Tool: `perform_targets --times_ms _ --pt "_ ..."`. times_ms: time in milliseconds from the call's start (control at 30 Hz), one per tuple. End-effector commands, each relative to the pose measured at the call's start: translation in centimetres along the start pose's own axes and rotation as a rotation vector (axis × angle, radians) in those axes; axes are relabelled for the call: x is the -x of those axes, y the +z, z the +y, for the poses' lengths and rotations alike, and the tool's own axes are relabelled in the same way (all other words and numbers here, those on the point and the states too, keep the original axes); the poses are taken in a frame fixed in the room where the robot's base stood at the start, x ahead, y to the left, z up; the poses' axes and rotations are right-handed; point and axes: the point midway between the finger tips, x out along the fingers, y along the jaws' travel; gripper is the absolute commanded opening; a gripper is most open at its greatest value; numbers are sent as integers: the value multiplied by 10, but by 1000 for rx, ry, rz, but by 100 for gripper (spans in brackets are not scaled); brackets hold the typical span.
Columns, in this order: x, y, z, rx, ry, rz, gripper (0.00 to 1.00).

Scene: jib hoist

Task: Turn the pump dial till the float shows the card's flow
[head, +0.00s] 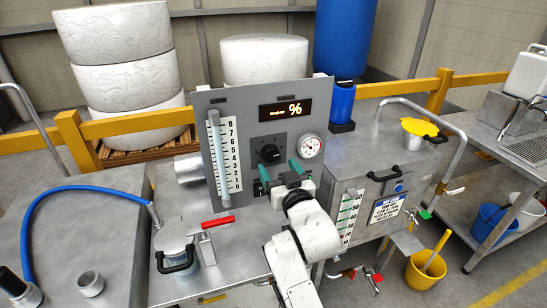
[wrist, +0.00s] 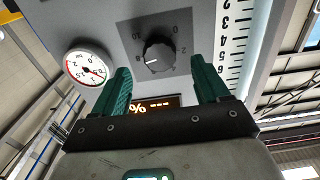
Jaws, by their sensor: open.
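The pump dial (head: 268,154) is a black knob on a dark square plate on the grey panel. In the wrist view the dial (wrist: 158,54) shows upside down with a white pointer line. My gripper (head: 280,172) has green fingers, spread apart and empty. In the wrist view the gripper (wrist: 165,85) points at the panel, with the dial beyond the fingertips and apart from them. The flow tube (head: 219,160) stands beside a white scale (head: 231,155) numbered up to 8. Something red shows low in the tube; I cannot tell if it is the float. I cannot make out a flow card.
A round pressure gauge (head: 310,146) sits right of the dial. A display (head: 285,109) with orange marks is above. A metal box (head: 375,200) with a sign is to the right.

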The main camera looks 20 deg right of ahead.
Motion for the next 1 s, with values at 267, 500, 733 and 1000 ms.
perform_targets --times_ms 267,500,733,1000 --pt "-37 0 1 0 1 -1 74" --pt "-46 0 1 1 1 0 74" --pt "-46 0 1 1 1 -1 73" --pt "-46 1 1 1 1 -1 47"
